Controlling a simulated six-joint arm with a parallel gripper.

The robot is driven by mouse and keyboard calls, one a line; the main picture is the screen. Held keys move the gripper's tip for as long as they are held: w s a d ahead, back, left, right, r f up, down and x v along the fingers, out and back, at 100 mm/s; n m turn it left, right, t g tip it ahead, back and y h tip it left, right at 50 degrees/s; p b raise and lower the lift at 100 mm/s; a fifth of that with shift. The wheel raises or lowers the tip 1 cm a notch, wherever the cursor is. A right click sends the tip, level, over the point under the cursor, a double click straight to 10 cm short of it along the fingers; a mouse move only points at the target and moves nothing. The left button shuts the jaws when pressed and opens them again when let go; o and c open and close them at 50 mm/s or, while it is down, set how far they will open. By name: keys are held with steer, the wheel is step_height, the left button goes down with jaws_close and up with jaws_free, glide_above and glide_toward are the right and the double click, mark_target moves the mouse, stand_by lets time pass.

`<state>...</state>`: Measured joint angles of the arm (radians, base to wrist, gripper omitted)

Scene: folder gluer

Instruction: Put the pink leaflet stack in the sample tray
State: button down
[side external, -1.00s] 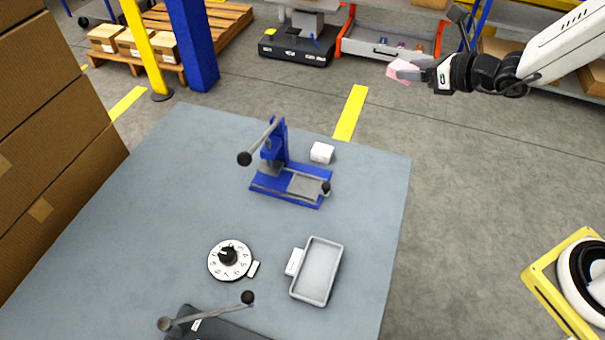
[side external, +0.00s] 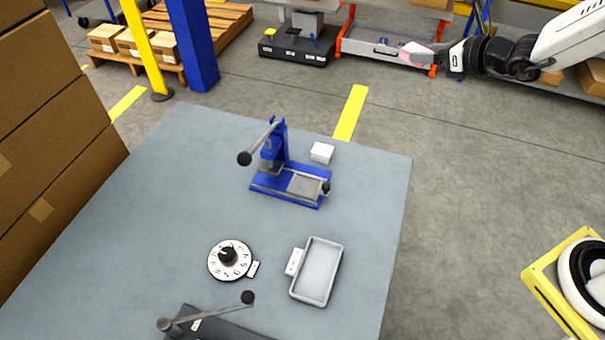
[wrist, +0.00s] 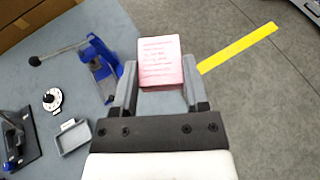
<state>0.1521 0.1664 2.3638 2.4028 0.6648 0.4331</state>
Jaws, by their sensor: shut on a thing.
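The pink leaflet stack (wrist: 161,62) is held between the two fingers of my gripper (wrist: 160,90) in the wrist view, with lines of print on its face. In the side external view the pink stack (side external: 416,54) is at the tip of my gripper (side external: 432,57), at the upper right, past the table's far edge. The grey sample tray (side external: 317,271) lies on the table near its front right and looks empty. A small white tab sits at its left side. The tray (wrist: 73,138) also shows at the lower left of the wrist view.
On the table (side external: 160,220) stand a blue lever press (side external: 285,178), a white block (side external: 321,152), a numbered dial (side external: 230,260) and a dark lever device (side external: 215,325). Stacked cardboard boxes (side external: 50,140) border the left. The table's right side is mostly clear.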

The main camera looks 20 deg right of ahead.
steer(key=s+a+f+n+g+y, duration=0.1)
steer(key=s+a+f+n+y, duration=0.1)
steer(key=s+a+f, duration=0.3)
steer(key=s+a+f+n+g+y, duration=0.2)
steer(key=s+a+f, duration=0.4)
steer(key=a+f, duration=0.5)
steer(key=shift+s+a+f+n+y, duration=0.15)
steer(key=shift+a+f+n+y, duration=0.05)
steer(key=shift+a+n+y, duration=0.45)
steer(key=w+a+f, duration=0.1)
steer(key=w+f, duration=0.1)
steer(key=w, duration=0.1)
steer(key=w+a+f, duration=0.1)
steer(key=w+f, duration=0.2)
steer(key=w, duration=0.1)
steer(key=w+a+f, duration=0.2)
steer(key=w, duration=0.2)
steer(key=shift+w+a+f, duration=0.1)
steer(key=shift+w+f, duration=0.1)
steer(key=shift+f, duration=0.2)
steer(key=shift+w+a+f, duration=0.15)
steer(key=shift+w+f, duration=0.2)
steer(key=shift+f, duration=0.1)
